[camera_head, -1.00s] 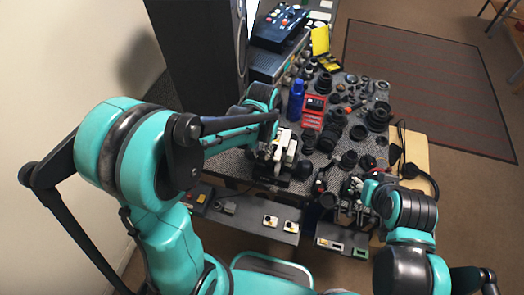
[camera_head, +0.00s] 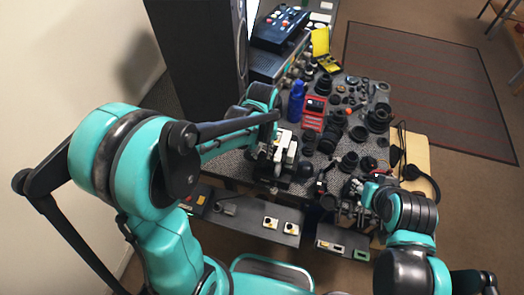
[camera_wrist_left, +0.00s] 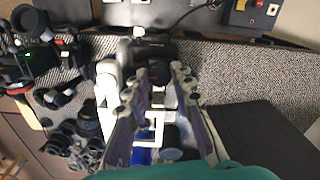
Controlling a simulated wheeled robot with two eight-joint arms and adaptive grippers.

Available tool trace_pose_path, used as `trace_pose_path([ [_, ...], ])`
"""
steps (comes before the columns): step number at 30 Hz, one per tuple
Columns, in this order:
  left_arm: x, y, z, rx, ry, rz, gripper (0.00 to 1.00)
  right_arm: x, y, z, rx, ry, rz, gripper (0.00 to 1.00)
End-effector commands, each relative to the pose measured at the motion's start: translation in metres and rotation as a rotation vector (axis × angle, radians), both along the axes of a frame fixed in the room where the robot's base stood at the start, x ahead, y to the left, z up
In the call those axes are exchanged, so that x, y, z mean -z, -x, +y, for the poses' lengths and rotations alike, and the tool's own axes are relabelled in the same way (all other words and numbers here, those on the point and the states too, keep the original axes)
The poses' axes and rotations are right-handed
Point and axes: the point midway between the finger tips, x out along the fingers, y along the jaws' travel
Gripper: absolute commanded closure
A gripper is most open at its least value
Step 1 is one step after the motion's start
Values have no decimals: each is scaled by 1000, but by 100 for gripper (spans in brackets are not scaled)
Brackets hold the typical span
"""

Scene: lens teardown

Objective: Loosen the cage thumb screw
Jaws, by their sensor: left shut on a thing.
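A white and black device (camera_head: 286,148) stands at the front edge of the grey speckled bench, and its white part (camera_wrist_left: 108,78) also shows in the left wrist view. My left gripper (camera_head: 266,154) is beside this device. In the left wrist view, my left gripper's fingers (camera_wrist_left: 160,78) are shut on a small dark round piece, which looks like the cage thumb screw (camera_wrist_left: 158,72); the fingers partly hide it. My right gripper (camera_head: 366,192) is low at the bench's right front corner among dark parts; its fingers are too small to read.
A blue bottle (camera_head: 296,102) and a red case (camera_head: 313,112) stand behind the device. Several black lens parts (camera_head: 330,138) crowd the bench to the right. A tall black cabinet (camera_head: 200,60) stands at the left. Headphones (camera_head: 420,180) lie at the right edge.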

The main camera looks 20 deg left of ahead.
Motion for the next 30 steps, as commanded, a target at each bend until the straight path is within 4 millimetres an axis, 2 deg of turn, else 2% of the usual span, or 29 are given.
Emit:
trace_pose_path([
  [6,0,0,0,0,0,-1,100,0,0,0,0,0,0,60],
  [7,0,0,0,0,0,-1,74,0,0,0,0,0,0,60],
  [8,0,0,0,0,0,-1,68,0,0,0,0,0,0,60],
  [16,0,0,0,1,0,0,68,0,0,0,0,0,0,60],
  [20,-7,0,0,1,0,0,68,0,0,0,0,0,0,60],
  [23,-23,0,0,1,0,0,68,0,0,0,0,0,0,60],
  [30,-76,1,0,0,0,0,68,0,0,0,0,0,0,60],
])
